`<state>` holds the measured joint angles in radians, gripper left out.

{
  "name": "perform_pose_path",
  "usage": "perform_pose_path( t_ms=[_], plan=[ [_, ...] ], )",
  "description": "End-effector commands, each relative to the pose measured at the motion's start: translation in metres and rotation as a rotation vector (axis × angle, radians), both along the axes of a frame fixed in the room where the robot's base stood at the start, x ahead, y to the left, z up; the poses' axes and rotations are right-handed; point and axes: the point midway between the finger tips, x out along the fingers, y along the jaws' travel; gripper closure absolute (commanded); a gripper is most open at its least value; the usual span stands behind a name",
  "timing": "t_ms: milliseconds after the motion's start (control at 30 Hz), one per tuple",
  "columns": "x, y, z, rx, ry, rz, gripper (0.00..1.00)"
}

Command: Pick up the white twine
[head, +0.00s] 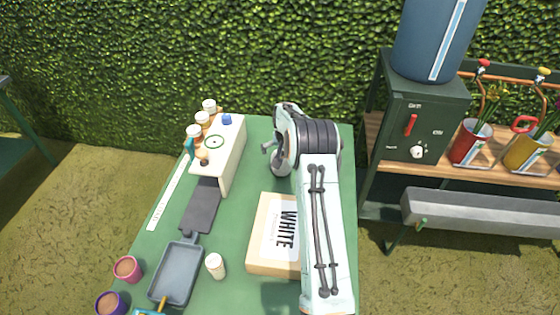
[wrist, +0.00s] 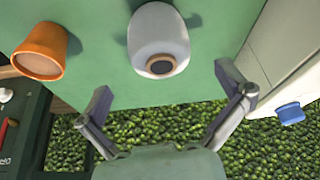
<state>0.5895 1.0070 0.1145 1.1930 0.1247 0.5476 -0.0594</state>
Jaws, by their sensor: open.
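In the wrist view, a white rounded spool with a brown-ringed dark core, seemingly the white twine (wrist: 158,36), is on the green tabletop, ahead of my gripper (wrist: 165,89). The spool lies between the lines of the two spread fingers, slightly beyond the fingertips, and nothing is gripped. In the head view my gripper (head: 267,147) is only partly visible at the far end of the table, and my arm hides the spool.
An orange pot (wrist: 41,50) stands left of the spool in the wrist view. A cream stand (head: 232,160) with a blue-capped item (head: 227,119) and several jars is left of my gripper. A box marked WHITE (head: 262,235) lies beside my arm. A hedge (head: 150,60) borders the table.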

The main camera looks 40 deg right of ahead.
Motion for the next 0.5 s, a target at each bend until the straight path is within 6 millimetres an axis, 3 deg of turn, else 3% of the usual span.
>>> perform_pose_path(
  t_ms=[200, 500],
  plan=[
    [0.011, -0.006, -0.030, -0.001, 0.000, 0.002, 0.00],
    [0.013, -0.008, -0.037, -0.001, 0.000, 0.002, 0.00]
  ],
)
